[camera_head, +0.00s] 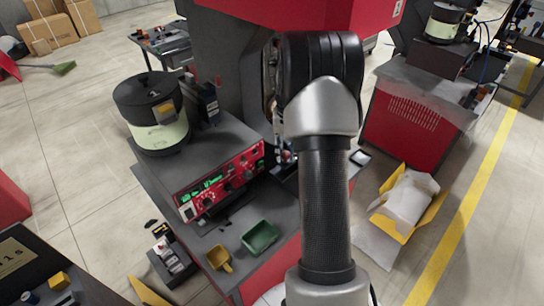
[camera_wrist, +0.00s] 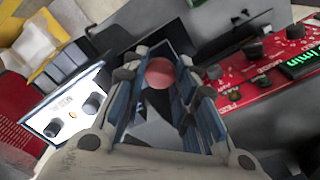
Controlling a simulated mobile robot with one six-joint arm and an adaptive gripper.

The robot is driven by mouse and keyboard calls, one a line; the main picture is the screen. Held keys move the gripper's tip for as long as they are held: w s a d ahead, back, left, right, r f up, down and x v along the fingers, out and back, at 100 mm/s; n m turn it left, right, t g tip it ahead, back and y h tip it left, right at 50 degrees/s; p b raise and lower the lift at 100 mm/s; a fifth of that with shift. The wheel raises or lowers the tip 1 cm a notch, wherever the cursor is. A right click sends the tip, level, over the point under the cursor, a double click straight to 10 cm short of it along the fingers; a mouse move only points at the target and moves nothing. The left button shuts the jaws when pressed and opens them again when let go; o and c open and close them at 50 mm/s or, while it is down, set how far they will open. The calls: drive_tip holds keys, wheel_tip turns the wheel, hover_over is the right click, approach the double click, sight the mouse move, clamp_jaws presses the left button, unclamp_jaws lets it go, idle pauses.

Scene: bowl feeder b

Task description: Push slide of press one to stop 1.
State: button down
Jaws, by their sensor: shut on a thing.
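My gripper (camera_wrist: 164,84) shows in the wrist view with its two fingers on either side of a round, dull red knob (camera_wrist: 160,72). It is shut on this knob, which sits between the fingertips. I take the knob to be the handle of the slide; the slide's body and stop 1 cannot be made out. In the head view my own arm hides the gripper and most of the work area. The grey and red machine (camera_head: 232,65) rises behind the arm; I cannot tell from any label whether it is press one.
A red control panel (camera_head: 222,180) with a green display and knobs stands left of my arm, also in the wrist view (camera_wrist: 268,62). A black feeder bowl (camera_head: 153,112), a green bin (camera_head: 260,237) and a yellow scoop-like bin (camera_head: 219,258) are near. A yellow box (camera_head: 428,215) lies right.

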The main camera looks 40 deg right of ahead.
drive_tip(key=shift+w+d, duration=0.1)
drive_tip(key=shift+d, duration=1.35)
drive_tip(key=c, duration=1.2)
unclamp_jaws()
drive_tip(key=shift+a, duration=0.1)
drive_tip(key=shift+c, duration=0.2)
drive_tip(key=shift+a, duration=0.1)
